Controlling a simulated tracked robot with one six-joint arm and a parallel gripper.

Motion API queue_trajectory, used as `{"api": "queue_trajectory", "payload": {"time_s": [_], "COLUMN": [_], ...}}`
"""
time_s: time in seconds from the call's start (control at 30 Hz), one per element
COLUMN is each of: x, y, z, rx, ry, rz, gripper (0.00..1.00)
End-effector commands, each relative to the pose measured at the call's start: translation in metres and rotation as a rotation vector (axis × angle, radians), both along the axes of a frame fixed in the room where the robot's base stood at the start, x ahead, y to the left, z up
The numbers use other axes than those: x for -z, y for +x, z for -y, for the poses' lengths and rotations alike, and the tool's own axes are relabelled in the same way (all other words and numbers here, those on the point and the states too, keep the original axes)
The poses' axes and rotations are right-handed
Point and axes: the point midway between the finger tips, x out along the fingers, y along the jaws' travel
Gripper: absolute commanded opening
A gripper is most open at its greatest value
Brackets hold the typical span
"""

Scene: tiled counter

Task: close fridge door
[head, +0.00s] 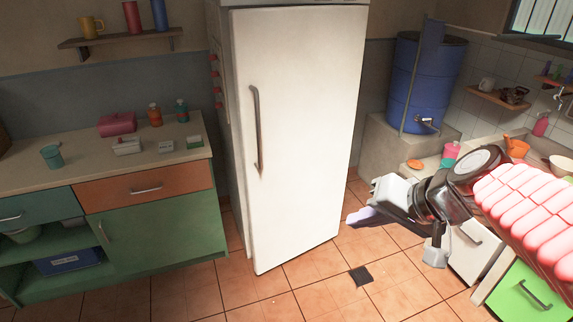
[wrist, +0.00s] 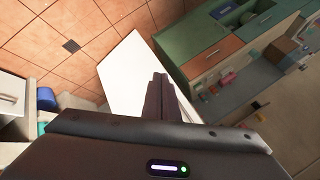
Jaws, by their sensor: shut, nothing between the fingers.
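The white fridge door (head: 300,130) stands upright in the middle of the head view, with a long grey vertical handle (head: 257,130) near its left edge. A narrow strip of the fridge body (head: 222,110) shows along the left of the door; I cannot tell how wide any gap between them is. My gripper (head: 357,216) is just right of the door's lower right edge in the picture, and holds nothing. In the wrist view my gripper's fingers (wrist: 158,82) are together, in front of the white door (wrist: 122,75). I cannot tell if they touch it.
A green cabinet with an orange drawer (head: 146,187) stands left of the fridge. A blue barrel (head: 420,85) sits on a ledge at the right, with a white cabinet (head: 472,252) below the counter. Tiled floor (head: 310,290) in front of the fridge is clear.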

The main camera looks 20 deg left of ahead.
Motion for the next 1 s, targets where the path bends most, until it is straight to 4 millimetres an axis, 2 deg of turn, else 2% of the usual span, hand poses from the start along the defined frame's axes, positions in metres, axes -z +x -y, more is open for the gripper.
{"api": "queue_trajectory", "payload": {"time_s": [0.03,0.2,0.6,0.8,1.0], "x": [0.001,0.013,0.041,0.047,0.048], "y": [-0.011,-0.045,-0.117,-0.134,-0.137], "z": [0.015,0.061,0.169,0.197,0.200], "rx": [0.013,0.060,0.212,0.260,0.266], "ry": [-0.037,-0.168,-0.473,-0.556,-0.569], "rz": [0.008,0.019,0.063,0.078,0.078], "gripper": [0.00,0.00,0.00,0.00,0.00]}}
